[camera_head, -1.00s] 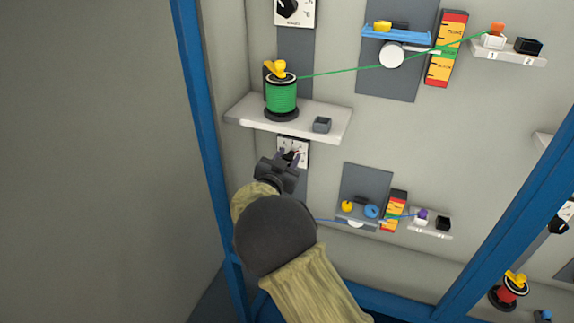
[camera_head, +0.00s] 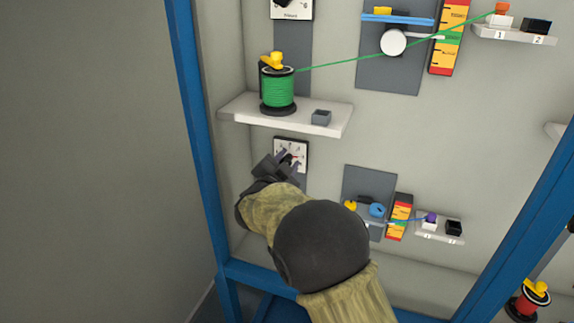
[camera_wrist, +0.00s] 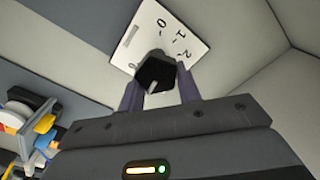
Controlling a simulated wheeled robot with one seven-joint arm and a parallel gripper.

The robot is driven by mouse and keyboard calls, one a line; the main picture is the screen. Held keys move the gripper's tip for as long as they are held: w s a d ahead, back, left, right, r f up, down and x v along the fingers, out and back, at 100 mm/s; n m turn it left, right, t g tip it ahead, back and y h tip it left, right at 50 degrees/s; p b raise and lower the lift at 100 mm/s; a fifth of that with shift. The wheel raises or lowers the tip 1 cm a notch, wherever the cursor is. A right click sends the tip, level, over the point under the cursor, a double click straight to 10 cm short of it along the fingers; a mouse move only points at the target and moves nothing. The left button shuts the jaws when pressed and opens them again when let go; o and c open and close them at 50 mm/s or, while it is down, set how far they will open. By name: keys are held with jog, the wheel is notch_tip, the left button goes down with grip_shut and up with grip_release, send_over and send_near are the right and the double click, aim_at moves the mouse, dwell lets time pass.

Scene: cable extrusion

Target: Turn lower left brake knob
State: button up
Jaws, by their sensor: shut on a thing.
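The lower left brake knob (camera_wrist: 155,72) is black with a pale mark and sits on a white numbered dial plate (camera_wrist: 168,35) in the wrist view. The plate also shows below the spool shelf in the head view (camera_head: 291,149). My gripper (camera_wrist: 160,88) has one finger on each side of the knob and is shut on it. In the head view my gripper (camera_head: 285,160) is at the plate, tilted, and hides most of the knob.
A blue frame post (camera_head: 192,110) stands close on the left. A lower cable station (camera_head: 370,190) is to the right.

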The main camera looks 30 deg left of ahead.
jog(key=shift+f, duration=0.1)
jog(key=o, duration=0.9)
jog(key=shift+o, duration=0.2)
jog(key=shift+s, duration=0.15)
jog(key=s+d+b, duration=0.2)
jog(key=s, duration=1.5)
jog(key=shift+b, duration=0.35)
